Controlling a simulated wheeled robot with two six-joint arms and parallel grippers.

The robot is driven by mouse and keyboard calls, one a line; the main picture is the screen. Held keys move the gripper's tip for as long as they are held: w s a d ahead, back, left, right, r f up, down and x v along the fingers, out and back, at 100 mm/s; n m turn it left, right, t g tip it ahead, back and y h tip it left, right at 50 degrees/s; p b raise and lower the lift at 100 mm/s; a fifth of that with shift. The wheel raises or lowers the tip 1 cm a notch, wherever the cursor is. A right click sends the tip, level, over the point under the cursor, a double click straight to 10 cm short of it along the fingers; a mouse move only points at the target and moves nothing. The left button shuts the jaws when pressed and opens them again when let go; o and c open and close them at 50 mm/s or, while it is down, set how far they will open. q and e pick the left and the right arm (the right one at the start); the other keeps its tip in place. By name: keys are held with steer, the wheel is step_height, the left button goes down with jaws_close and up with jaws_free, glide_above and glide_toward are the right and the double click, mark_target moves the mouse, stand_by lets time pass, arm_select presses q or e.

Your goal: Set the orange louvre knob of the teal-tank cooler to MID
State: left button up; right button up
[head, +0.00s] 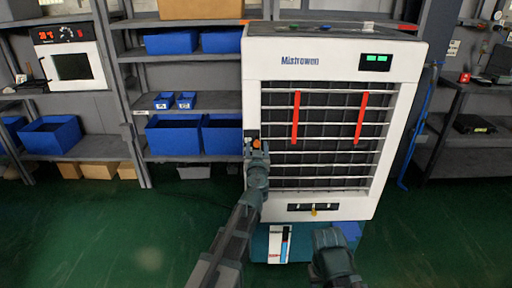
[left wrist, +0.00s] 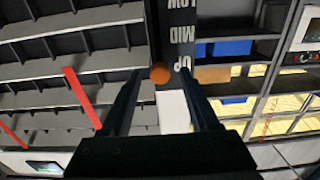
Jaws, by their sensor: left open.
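The white cooler (head: 395,120) with a teal tank (head: 258,243) stands in front of me. Its orange louvre knob (head: 256,143) is at the left edge of the front grille. In the left wrist view the orange knob (left wrist: 160,73) sits beside a dark label strip (left wrist: 181,45) reading LOW, MID and UP, about level with UP. My left gripper (head: 256,154) is open at the knob. In the left wrist view its fingers (left wrist: 159,76) are on either side of the knob; contact is not clear. My right gripper (head: 328,238) is low in front of the tank, its jaws unclear.
Red ribbons (head: 296,118) hang on the grille. A yellow part (head: 313,211) sits on a dark slot below it. Shelves with blue bins (head: 172,135) stand at the left, and a dark rack (head: 470,150) at the right. Green floor (head: 110,230) is open at the left.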

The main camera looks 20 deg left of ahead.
arm_select(q)
jaws_close()
stand_by(0.3)
stand_by(1.1)
